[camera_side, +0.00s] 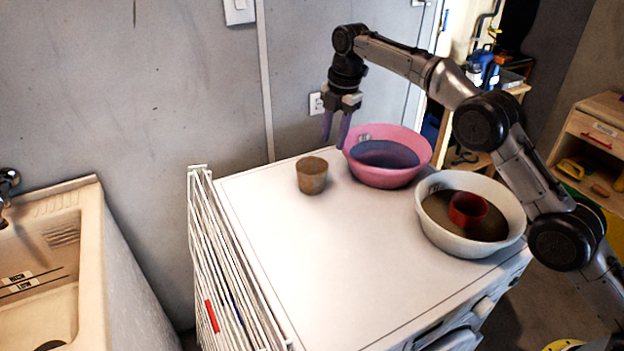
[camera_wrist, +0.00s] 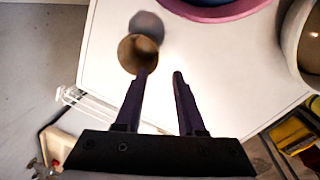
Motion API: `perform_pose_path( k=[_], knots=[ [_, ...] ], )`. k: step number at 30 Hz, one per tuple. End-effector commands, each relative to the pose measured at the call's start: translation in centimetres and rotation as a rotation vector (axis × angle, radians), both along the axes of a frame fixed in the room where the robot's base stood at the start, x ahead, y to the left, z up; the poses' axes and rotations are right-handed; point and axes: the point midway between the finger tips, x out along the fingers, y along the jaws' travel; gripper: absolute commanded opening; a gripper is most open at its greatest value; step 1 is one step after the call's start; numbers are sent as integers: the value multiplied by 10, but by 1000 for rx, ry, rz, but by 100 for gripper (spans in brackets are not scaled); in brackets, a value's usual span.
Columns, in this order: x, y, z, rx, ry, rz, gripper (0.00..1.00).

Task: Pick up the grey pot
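The grey pot (camera_side: 312,176), small, tapered and brownish grey, stands upright on the white machine top, left of the pink basin. In the wrist view the pot (camera_wrist: 136,52) shows from above, near the left fingertip, with a round grey patch like a shadow beside it. My gripper (camera_side: 336,138) is open and empty, with purple fingers pointing down, higher than the pot and to its right in the side view. In the wrist view the fingertips of my gripper (camera_wrist: 163,73) are apart with bare white surface between them; the left tip overlaps the pot's lower edge.
A pink basin (camera_side: 420,145) stands right of the pot, close to the gripper. A white basin (camera_side: 436,228) holding a red pot (camera_side: 467,209) is at the right. A white drying rack (camera_side: 216,260) lines the left edge. The front middle of the white top (camera_side: 310,265) is clear.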

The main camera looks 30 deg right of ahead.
Motion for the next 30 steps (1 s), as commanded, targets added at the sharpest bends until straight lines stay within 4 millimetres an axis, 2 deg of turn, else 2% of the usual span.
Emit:
perform_pose_path(
  k=[5,15,23,30],
  knots=[
    [1,4,-23,-2,14,4,38],
    [8,7,-81,-3,13,3,38],
    [12,8,-99,-2,11,3,38],
    [19,12,-131,-1,10,3,38]
  ],
)
